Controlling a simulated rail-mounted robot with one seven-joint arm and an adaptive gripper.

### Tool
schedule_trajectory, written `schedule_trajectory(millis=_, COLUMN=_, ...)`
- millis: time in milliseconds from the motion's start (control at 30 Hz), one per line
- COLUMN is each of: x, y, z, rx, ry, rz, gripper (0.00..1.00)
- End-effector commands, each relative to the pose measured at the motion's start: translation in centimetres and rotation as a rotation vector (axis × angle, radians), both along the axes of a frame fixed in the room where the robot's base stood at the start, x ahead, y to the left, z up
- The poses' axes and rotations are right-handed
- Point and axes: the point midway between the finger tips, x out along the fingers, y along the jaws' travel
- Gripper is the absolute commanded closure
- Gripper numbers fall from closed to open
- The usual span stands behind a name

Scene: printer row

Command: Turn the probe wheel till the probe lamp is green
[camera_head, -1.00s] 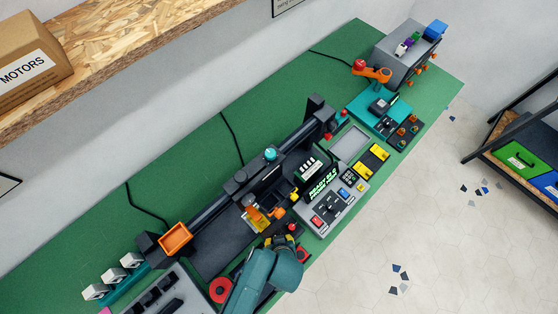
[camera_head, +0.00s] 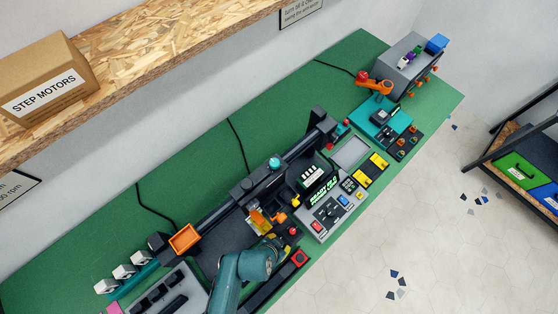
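The printer (camera_head: 232,235) lies diagonally across the green bench, with a dark bed and dark rail. An orange part (camera_head: 258,219) stands at its carriage, with a small orange knob-like part (camera_head: 280,216) beside it; I cannot tell whether this is the probe wheel. A small red round part (camera_head: 293,231) is to the right. I cannot single out the probe lamp or its colour. My gripper (camera_head: 277,245) is below the orange parts at the printer's front edge. My teal arm hides part of it, and its fingers are too small to read.
A control panel (camera_head: 328,214) with buttons and a lit display stands right of the printer. A red button box (camera_head: 299,258) is close right of my arm. A teal station (camera_head: 380,117) stands farther right.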

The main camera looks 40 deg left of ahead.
Motion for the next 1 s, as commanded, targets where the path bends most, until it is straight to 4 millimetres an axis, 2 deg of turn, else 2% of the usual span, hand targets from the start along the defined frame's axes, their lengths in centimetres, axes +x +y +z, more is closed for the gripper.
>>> schedule_trajectory(millis=333, x=-0.1, y=0.03, z=-0.17, rx=0.001, ry=0.004, rz=-0.13, gripper=0.94)
schedule_trajectory(millis=833, x=-0.16, y=0.0, z=-0.21, rx=0.0, ry=0.006, rz=-0.147, gripper=0.94)
schedule_trajectory(millis=867, x=-0.16, y=-0.01, z=-0.22, rx=0.0, ry=0.006, rz=-0.147, gripper=0.52)
schedule_trajectory(millis=1000, x=-0.12, y=0.02, z=-0.16, rx=0.001, ry=0.004, rz=-0.147, gripper=0.29)
